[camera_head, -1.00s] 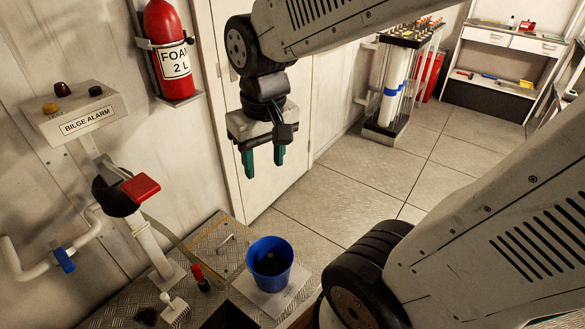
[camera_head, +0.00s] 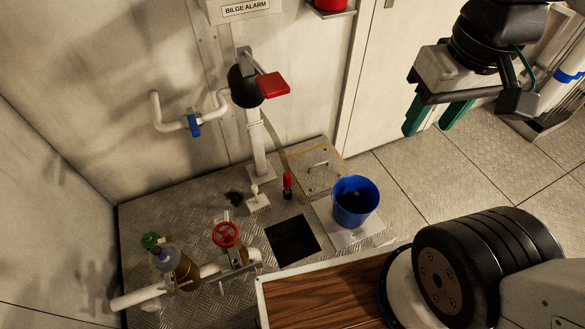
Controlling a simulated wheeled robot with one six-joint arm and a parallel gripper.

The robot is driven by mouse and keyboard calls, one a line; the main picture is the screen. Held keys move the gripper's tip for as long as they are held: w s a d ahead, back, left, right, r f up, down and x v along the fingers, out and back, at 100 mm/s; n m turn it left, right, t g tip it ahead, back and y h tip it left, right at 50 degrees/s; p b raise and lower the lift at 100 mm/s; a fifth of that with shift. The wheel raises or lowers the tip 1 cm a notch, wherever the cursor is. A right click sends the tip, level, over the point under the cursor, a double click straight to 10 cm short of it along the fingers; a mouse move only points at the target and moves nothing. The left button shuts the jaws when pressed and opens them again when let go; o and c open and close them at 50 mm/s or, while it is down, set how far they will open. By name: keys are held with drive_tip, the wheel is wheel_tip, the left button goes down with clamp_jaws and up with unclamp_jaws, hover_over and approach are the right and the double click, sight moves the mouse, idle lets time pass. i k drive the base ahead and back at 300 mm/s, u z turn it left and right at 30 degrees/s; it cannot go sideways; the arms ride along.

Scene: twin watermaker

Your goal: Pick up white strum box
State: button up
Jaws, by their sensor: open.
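A small white fitting (camera_head: 258,200) with an upright stub stands on the ridged metal floor plate, left of a red-and-black handle (camera_head: 288,186). It is the only thing here that looks like the white strum box, but it is too small to be sure. My gripper (camera_head: 434,120) hangs at the upper right with its two green fingers apart and nothing between them. It is well to the right of the white fitting and above the floor, beyond the blue bucket (camera_head: 355,203).
The bucket stands on a pale sheet beside a dark square opening (camera_head: 293,241). A white pump post (camera_head: 258,150) with a red-ended lever (camera_head: 273,84) rises behind. A red valve wheel (camera_head: 227,235) and white pipe lie left. A wooden-topped surface (camera_head: 330,296) is in front.

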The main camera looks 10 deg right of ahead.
sight(257, 205)
drive_tip(key=k, duration=1.3)
drive_tip(key=u, duration=0.4)
drive_tip(key=i, duration=0.95)
drive_tip(key=u, duration=0.5)
